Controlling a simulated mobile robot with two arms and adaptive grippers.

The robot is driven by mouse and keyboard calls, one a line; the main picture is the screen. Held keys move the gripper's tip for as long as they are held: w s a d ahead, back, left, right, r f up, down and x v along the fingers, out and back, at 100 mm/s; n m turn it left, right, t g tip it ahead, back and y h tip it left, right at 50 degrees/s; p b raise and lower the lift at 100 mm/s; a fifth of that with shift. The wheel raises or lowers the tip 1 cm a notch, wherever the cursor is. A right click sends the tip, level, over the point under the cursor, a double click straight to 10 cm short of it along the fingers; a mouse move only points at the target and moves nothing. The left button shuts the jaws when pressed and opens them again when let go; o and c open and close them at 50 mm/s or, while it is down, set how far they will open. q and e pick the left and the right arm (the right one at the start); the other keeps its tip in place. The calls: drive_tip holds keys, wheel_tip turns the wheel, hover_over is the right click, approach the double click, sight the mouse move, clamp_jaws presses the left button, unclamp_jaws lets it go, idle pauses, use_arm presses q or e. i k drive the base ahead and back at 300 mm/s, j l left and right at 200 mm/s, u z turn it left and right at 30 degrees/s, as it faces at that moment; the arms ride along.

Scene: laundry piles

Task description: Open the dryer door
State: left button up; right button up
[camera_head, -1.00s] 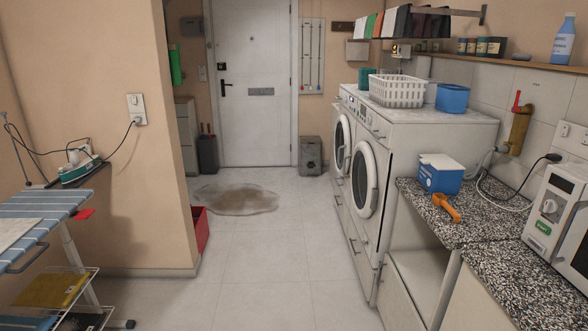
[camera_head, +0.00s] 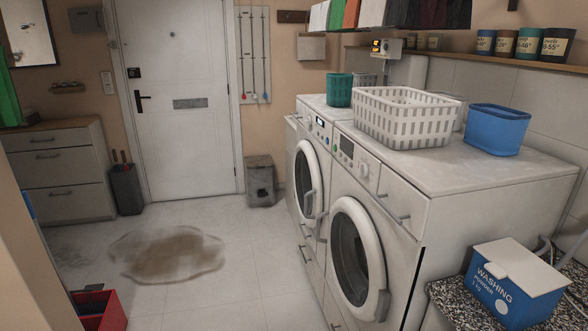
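Two white front-loading machines stand side by side on the right, both with round doors that look closed. The nearer machine's door (camera_head: 357,258) has a white ring, dark glass and a handle on its right side. The farther machine's door (camera_head: 307,184) is similar, with a handle on its right side. The farther machine has a small lit display (camera_head: 320,122) on its panel. I cannot tell from this view which machine is the dryer. Neither of my grippers is in view.
A white basket (camera_head: 403,131), a blue tub (camera_head: 497,129) and a green container (camera_head: 339,90) stand on the machines. A washing powder box (camera_head: 514,284) is on the speckled counter at right. A brown puddle (camera_head: 172,254) and a red bin (camera_head: 99,312) are on the floor at left.

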sight(303, 147)
drive_tip(key=i+z, duration=0.1)
drive_tip(key=i, duration=0.8)
drive_tip(key=i+j+z, duration=0.15)
drive_tip(key=i+j, duration=0.25)
drive_tip(key=i+j+z, duration=0.2)
drive_tip(key=i+j, duration=0.15)
drive_tip(key=i+j+z, duration=0.15)
drive_tip(key=i+j, duration=0.2)
drive_tip(key=j, duration=0.3)
